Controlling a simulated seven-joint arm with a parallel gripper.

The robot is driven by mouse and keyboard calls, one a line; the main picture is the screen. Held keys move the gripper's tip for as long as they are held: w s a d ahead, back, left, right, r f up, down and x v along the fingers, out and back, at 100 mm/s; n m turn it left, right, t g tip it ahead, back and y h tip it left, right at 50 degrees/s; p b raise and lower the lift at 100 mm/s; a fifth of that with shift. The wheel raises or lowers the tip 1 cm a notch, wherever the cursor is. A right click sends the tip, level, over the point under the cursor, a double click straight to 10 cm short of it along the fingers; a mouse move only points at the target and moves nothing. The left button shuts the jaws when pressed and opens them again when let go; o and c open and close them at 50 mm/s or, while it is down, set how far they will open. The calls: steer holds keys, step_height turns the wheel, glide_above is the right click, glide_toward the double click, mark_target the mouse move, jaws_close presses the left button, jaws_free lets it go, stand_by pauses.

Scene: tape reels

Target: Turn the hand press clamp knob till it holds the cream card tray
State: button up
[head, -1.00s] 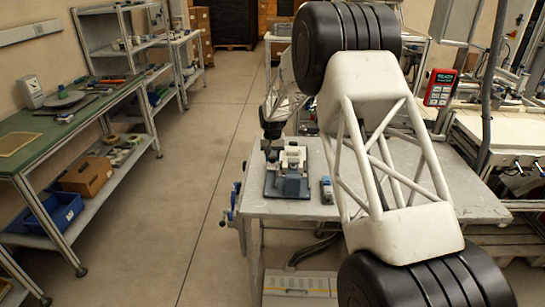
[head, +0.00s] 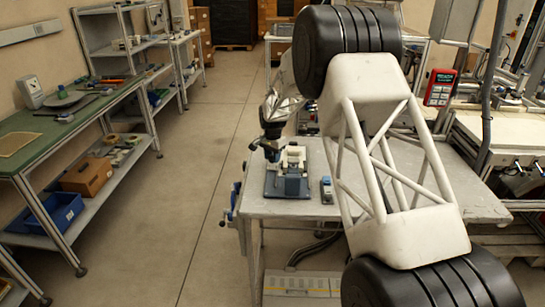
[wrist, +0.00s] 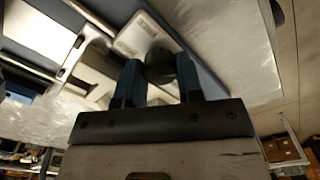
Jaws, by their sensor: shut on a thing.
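The hand press (head: 288,186) stands on the near left part of the grey table, with a blue-grey base and pale parts on top. Its dark round clamp knob (wrist: 160,65) sits between my fingertips in the wrist view. My gripper (wrist: 160,78) is shut on this knob; it also shows in the head view (head: 272,153) at the press's left side. A cream piece (head: 293,155), likely the card tray, lies on the press. I cannot tell whether the clamp touches it.
A small blue and grey device (head: 326,190) stands right of the press on the table (head: 400,205). A green-topped bench (head: 60,125) with bins below is at the left. The floor between is clear.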

steer(key=shift+r, duration=0.1)
steer(key=o, duration=0.9)
steer(key=shift+r, duration=3.85)
steer(key=shift+r, duration=0.1)
